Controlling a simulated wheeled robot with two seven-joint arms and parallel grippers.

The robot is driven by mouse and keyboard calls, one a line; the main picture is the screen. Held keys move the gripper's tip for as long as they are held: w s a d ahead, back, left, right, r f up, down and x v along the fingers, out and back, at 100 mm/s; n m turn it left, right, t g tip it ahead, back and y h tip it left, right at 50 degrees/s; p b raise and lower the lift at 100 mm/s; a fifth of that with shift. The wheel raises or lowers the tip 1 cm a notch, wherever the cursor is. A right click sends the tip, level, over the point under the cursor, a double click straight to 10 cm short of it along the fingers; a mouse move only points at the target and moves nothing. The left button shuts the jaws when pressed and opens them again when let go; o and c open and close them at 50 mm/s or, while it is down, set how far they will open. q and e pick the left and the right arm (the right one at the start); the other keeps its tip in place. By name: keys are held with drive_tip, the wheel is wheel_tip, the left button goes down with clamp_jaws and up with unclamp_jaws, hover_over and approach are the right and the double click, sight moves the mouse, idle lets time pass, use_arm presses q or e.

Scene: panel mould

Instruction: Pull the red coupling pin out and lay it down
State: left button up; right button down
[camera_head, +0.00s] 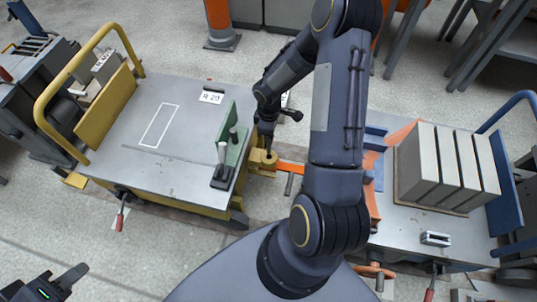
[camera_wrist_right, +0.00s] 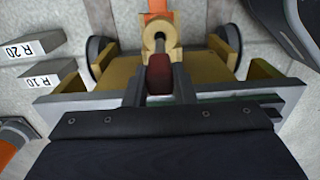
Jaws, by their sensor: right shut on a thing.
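The red coupling pin shows in the right wrist view as a dark red grip (camera_wrist_right: 159,78) with a short grey shaft at the yellow coupling eye (camera_wrist_right: 160,22). My right gripper (camera_wrist_right: 159,88) is shut on the red grip. I cannot tell how deep the shaft sits in the eye. In the head view my right gripper (camera_head: 267,140) is above the yellow coupling (camera_head: 262,162) between the two carts, and it hides the pin. An orange drawbar (camera_head: 290,167) meets this coupling. My left gripper (camera_head: 62,281) is open and empty at the bottom left, over the floor.
The yellow cart's grey top (camera_head: 150,110) has a white outlined rectangle, with clear room around it. A green bracket (camera_head: 236,140) with a black clamp stands at its right edge. The right cart (camera_head: 410,225) carries several grey blocks (camera_head: 450,165).

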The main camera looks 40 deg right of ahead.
drive_tip(key=shift+r+p, duration=1.65)
drive_tip(key=shift+r, duration=0.35)
